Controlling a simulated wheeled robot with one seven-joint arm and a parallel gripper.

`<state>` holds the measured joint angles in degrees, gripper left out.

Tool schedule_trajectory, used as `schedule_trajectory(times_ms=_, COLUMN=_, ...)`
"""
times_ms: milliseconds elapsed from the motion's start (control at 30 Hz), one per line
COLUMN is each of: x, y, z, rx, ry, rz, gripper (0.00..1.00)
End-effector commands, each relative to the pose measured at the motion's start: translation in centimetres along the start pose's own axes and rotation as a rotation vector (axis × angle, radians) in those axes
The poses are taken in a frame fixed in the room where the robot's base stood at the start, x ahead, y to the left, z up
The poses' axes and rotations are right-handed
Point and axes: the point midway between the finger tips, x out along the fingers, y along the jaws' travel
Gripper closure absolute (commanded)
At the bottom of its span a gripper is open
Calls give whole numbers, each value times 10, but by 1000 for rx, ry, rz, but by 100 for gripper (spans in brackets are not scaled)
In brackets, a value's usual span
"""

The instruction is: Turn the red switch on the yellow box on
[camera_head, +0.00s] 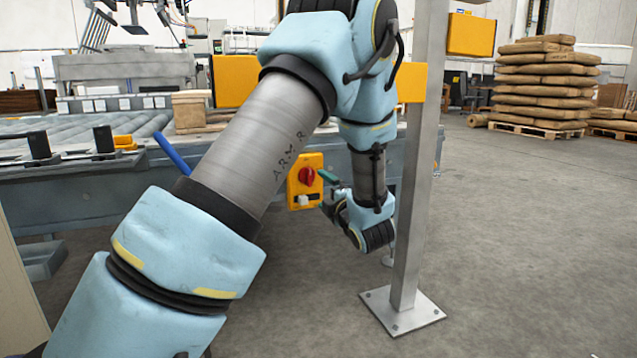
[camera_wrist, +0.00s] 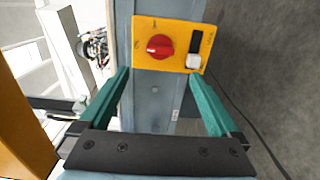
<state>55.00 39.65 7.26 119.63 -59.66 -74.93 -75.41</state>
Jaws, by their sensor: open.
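The yellow box (camera_head: 298,188) is mounted on the side of the conveyor frame. Its round red switch (camera_head: 307,176) has a raised grip, and a small white part sits below it. In the wrist view the yellow box (camera_wrist: 143,28) is straight ahead, with the red switch (camera_wrist: 160,46) left of its middle. My gripper (camera_wrist: 163,74) is open and empty, with its two green fingers apart. The red switch appears between and beyond the fingertips, not gripped. In the head view my gripper (camera_head: 327,192) is just right of the box, partly hidden by my wrist.
A metal post (camera_head: 413,200) with a base plate stands right beside my forearm. The roller conveyor (camera_head: 70,155) extends left, with a blue bar in front. A white part (camera_wrist: 194,62) sits close to the red switch. Stacked sacks (camera_head: 545,85) stand far right; the right floor is clear.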

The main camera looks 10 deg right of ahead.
Motion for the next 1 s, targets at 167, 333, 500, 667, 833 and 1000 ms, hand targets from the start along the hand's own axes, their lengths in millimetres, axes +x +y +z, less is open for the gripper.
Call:
schedule_trajectory(times_ms=167, x=-7, y=0, z=0, rx=0, ry=0, rz=1, gripper=3)
schedule_trajectory(times_ms=333, x=-7, y=0, z=0, rx=0, ry=0, rz=1, gripper=3)
schedule_trajectory(times_ms=500, x=0, y=5, z=-5, rx=27, ry=-11, rz=-31, gripper=3)
schedule_trajectory(times_ms=667, x=19, y=19, z=-31, rx=200, ry=-103, rz=-204, gripper=3)
schedule_trajectory(times_ms=833, x=16, y=33, z=-80, rx=519, ry=-325, rz=-449, gripper=3)
schedule_trajectory(times_ms=1000, x=-26, y=45, z=-145, rx=856, ry=-606, rz=-654, gripper=3)
